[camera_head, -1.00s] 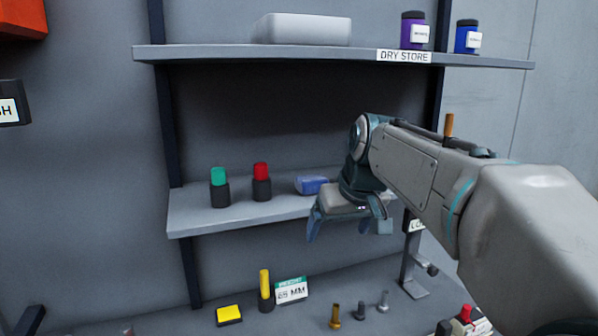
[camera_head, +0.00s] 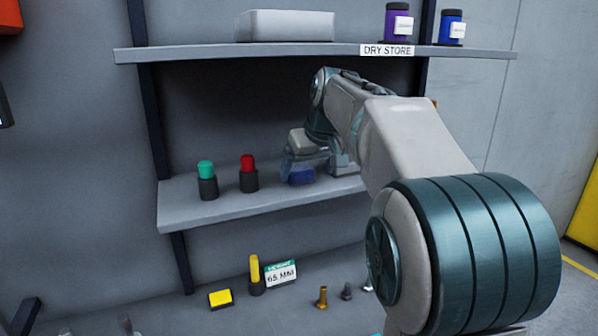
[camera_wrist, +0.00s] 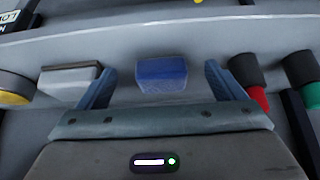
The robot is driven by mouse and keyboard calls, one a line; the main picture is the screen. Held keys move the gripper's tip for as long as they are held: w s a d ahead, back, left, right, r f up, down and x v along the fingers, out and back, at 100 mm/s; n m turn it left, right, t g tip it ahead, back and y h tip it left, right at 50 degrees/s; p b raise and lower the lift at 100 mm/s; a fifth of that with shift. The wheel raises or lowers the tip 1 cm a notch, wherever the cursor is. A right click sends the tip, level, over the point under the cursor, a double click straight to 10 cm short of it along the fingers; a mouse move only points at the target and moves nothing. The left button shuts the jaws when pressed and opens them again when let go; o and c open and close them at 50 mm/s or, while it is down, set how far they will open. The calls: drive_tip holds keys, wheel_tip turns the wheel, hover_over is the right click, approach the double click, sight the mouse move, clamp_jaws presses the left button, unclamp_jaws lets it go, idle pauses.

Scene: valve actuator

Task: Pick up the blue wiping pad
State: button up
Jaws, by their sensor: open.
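The blue wiping pad (camera_head: 301,176) lies on the middle shelf, right of the red-capped item, partly hidden behind my gripper in the head view. In the wrist view the blue pad (camera_wrist: 161,74) sits between and just beyond my two fingers. My gripper (camera_wrist: 160,90) is open and empty, with one finger to each side of the pad and gaps on both sides. In the head view my gripper (camera_head: 312,170) reaches over the shelf at the pad.
The middle shelf (camera_head: 230,208) also holds a red-capped item (camera_head: 248,173) and a green-capped item (camera_head: 207,180). A pale block (camera_wrist: 70,80) lies close beside one finger. The upper shelf (camera_head: 250,52) runs above. Yellow pad (camera_head: 220,298) and bolts stand below.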

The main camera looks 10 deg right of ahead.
sight(298, 168)
drive_tip(key=w+p, duration=0.1)
drive_tip(key=w, duration=0.1)
drive_tip(key=w+a, duration=0.1)
drive_tip(key=w, duration=0.1)
drive_tip(key=shift+w+p, duration=0.3)
drive_tip(key=shift+p, duration=0.1)
drive_tip(key=shift+w+f, duration=0.2)
drive_tip(key=shift+f, duration=0.35)
drive_tip(key=c, duration=1.1)
